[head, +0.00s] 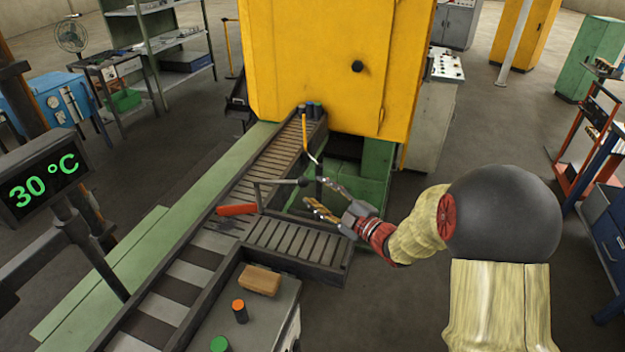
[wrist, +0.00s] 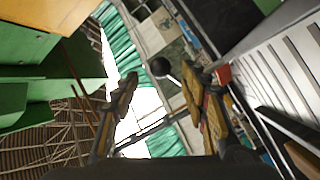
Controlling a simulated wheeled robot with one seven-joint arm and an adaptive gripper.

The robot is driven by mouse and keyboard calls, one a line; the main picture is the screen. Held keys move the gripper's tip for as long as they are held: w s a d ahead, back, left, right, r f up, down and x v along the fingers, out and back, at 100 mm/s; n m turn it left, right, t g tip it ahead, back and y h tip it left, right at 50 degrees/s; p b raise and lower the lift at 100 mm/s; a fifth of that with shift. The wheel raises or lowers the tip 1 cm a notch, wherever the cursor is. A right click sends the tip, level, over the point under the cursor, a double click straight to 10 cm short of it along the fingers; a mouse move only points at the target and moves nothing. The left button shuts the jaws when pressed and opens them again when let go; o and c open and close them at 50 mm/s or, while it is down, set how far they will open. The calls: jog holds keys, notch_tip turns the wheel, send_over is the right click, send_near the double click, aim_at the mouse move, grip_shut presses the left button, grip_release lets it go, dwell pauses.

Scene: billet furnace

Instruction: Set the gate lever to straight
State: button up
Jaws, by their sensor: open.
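The gate lever (head: 278,183) is a thin grey rod ending in a dark ball knob, lying roughly level above the roller conveyor and pointing right. A red gate piece (head: 237,210) lies across the track at its left; a bit of red also shows in the wrist view (wrist: 224,75). My gripper (head: 322,198) is open and empty, just right of the knob, its fingers pointing left toward it. In the wrist view the black knob (wrist: 160,67) appears between the tips of my open gripper (wrist: 160,85), with no clear contact. The rod runs partly behind one finger.
The roller conveyor (head: 268,165) leads to the yellow furnace (head: 315,60), with a side branch (head: 290,240) below my gripper. A yellow-handled hook (head: 305,130) hangs near the furnace. A grey console (head: 262,315) carries a brown block (head: 260,280) and orange and green buttons.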

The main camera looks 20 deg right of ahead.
aim_at(308, 184)
jog(key=x, duration=0.7)
jog(key=shift+a+b, duration=0.1)
jog(key=shift+b, duration=0.3)
jog(key=shift+c, duration=0.7)
jog(key=shift+r, duration=0.1)
grip_shut()
